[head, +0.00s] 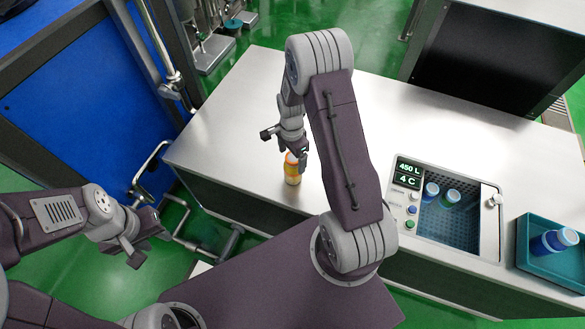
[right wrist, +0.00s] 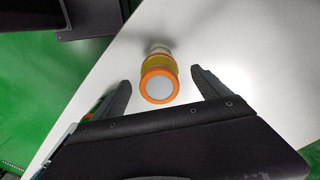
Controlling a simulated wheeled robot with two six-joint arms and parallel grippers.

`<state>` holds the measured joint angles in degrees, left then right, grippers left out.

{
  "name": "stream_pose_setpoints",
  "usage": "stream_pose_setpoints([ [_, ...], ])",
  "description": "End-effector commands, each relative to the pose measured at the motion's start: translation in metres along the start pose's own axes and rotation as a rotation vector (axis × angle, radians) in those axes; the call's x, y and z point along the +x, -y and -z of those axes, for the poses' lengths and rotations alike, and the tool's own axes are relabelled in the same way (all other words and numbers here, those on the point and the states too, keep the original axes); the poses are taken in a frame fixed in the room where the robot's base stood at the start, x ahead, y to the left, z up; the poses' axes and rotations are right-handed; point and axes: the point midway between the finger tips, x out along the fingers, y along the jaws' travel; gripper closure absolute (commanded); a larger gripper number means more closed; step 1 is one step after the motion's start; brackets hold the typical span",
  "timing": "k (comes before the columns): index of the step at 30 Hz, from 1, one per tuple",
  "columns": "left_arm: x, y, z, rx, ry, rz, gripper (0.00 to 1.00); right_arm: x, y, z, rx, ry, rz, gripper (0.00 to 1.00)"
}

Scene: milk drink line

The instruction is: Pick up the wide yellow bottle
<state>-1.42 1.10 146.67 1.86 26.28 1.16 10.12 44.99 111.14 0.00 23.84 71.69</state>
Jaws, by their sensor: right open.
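The wide yellow bottle (head: 292,173) stands upright on the steel counter near its front edge, with an orange cap and a pale lid top. My right gripper (head: 284,147) is open just above and behind it, partly covering its top. In the right wrist view the bottle (right wrist: 160,76) shows from above, between the two spread fingers and touching neither. My left gripper (head: 148,249) hangs empty over the floor left of the counter, its fingers apart.
The steel counter (head: 235,110) is clear around the bottle. To the right, a cooling basin (head: 450,222) holds blue- and green-capped bottles. A teal crate (head: 560,268) with a blue bottle stands at the far right. A blue machine panel (head: 95,105) is at the left.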

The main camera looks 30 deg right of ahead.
Motion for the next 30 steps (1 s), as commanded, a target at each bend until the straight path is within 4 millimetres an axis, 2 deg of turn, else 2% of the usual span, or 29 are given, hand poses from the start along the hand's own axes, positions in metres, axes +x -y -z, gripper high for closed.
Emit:
stream_pose_setpoints([
  [7,-0.004,0.0,0.0,0.0,0.0,0.0,0.64,0.042,-0.001,0.002,0.0,0.001,-0.004,0.14],
  [15,-0.003,0.0,0.0,0.0,0.0,0.0,0.64,0.048,0.001,0.002,0.0,0.0,0.0,0.14],
  [17,-0.003,0.0,0.0,0.0,0.0,0.0,0.64,0.048,0.001,0.002,0.0,0.0,0.0,0.28],
  [24,-0.003,0.0,0.0,0.0,0.0,0.0,0.64,0.048,0.0,0.002,0.0,0.0,0.0,0.95],
  [25,-0.003,0.0,0.0,0.0,0.0,0.0,0.64,0.048,0.0,0.002,0.0,0.0,0.0,1.0],
  [30,-0.003,0.0,0.0,0.0,0.0,0.0,0.64,0.048,0.001,0.002,0.0,0.0,0.001,1.0],
])
